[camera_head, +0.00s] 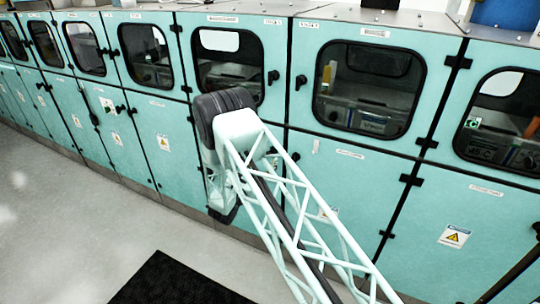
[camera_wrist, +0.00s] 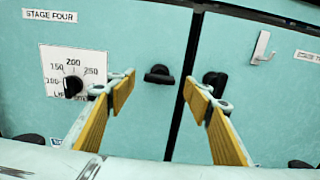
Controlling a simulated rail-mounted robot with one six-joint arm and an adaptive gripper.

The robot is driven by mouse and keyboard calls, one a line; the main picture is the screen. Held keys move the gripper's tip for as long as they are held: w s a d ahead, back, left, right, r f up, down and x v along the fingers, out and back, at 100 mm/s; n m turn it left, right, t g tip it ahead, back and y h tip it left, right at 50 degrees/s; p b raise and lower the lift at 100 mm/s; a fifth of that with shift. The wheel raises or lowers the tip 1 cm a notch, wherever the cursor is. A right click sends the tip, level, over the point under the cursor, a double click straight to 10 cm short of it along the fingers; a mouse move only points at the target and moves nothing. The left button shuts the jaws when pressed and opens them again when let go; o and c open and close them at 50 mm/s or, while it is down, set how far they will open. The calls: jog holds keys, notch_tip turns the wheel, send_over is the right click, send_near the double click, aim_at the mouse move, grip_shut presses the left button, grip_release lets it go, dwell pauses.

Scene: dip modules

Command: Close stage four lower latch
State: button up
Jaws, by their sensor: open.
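In the wrist view my gripper (camera_wrist: 165,88) is open, with its two yellow-padded fingers apart and nothing between the pads. A black latch (camera_wrist: 160,74) on the teal panel under the "STAGE FOUR" label (camera_wrist: 50,15) shows between the fingertips, its handle lying sideways. I cannot tell how far the tips are from it. A second black latch (camera_wrist: 214,79) sits across the dark vertical seam, near the right fingertip and partly covered by it. I cannot tell which one is the lower latch.
A white dial plate (camera_wrist: 75,72) with a black knob (camera_wrist: 73,86) is left of the left finger. A metal hook (camera_wrist: 262,47) is at upper right. The head view shows a row of teal cabinets (camera_head: 340,185) with windowed doors, bare floor (camera_head: 60,235) and a black mat (camera_head: 180,283).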

jog(key=shift+x, duration=2.7)
jog(key=c, duration=0.9)
